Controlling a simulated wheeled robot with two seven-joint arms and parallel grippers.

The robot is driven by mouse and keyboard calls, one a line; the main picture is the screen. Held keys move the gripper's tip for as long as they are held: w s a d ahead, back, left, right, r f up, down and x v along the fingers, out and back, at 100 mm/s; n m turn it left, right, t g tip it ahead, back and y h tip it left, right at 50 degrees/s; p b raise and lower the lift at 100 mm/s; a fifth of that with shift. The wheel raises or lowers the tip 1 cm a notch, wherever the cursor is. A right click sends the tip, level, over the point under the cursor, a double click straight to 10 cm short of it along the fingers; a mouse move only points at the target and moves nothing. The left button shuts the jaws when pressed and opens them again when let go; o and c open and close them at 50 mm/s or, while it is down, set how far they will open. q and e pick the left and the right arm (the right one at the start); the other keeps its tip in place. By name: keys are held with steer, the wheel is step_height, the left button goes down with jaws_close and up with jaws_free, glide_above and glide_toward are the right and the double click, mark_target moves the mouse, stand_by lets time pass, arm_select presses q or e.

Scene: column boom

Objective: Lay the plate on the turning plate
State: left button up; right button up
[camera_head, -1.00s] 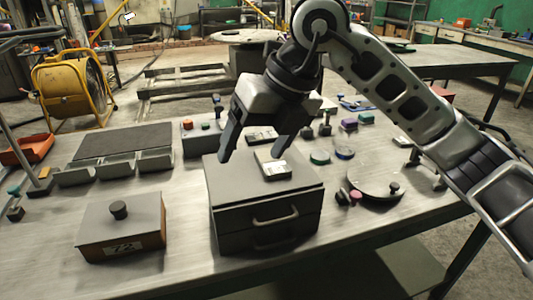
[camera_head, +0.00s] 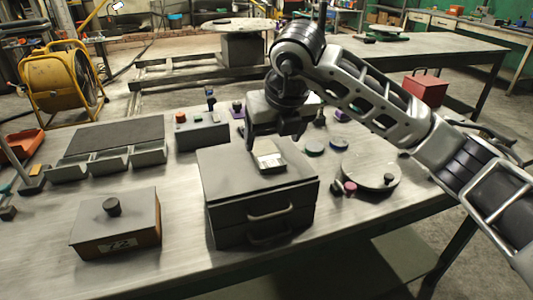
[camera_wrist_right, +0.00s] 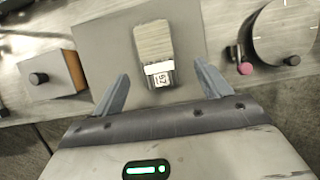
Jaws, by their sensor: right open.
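The plate is a small grey metal piece (camera_head: 271,166) with a white label. It lies on top of the grey drawer box (camera_head: 225,175); the right wrist view shows it too (camera_wrist_right: 153,42), its label reading 57. My right gripper (camera_head: 274,143) is open and empty above the plate's far part. In the right wrist view its fingers (camera_wrist_right: 161,70) stand to either side of the label end, apart from the plate. The turning plate, a round grey disc (camera_head: 368,174) with a dark knob, is right of the drawer box; part of it shows in the right wrist view (camera_wrist_right: 285,32). My left gripper is out of view.
Grey bins (camera_head: 108,163) and a button box (camera_head: 203,134) are behind. The front right of the bench is clear.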

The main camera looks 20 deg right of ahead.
mark_target(266, 152)
steer(key=x, duration=0.2)
steer(key=p+x, duration=0.1)
steer(key=shift+w+a+f, duration=0.2)
steer(key=shift+w+f, duration=0.05)
steer(key=shift+f, duration=0.1)
steer(key=shift+w+f, duration=0.15)
steer(key=shift+f, duration=0.25)
steer(key=c, duration=1.5)
steer(key=shift+w+r, duration=0.1)
jaws_close()
steer(key=shift+r, duration=0.1)
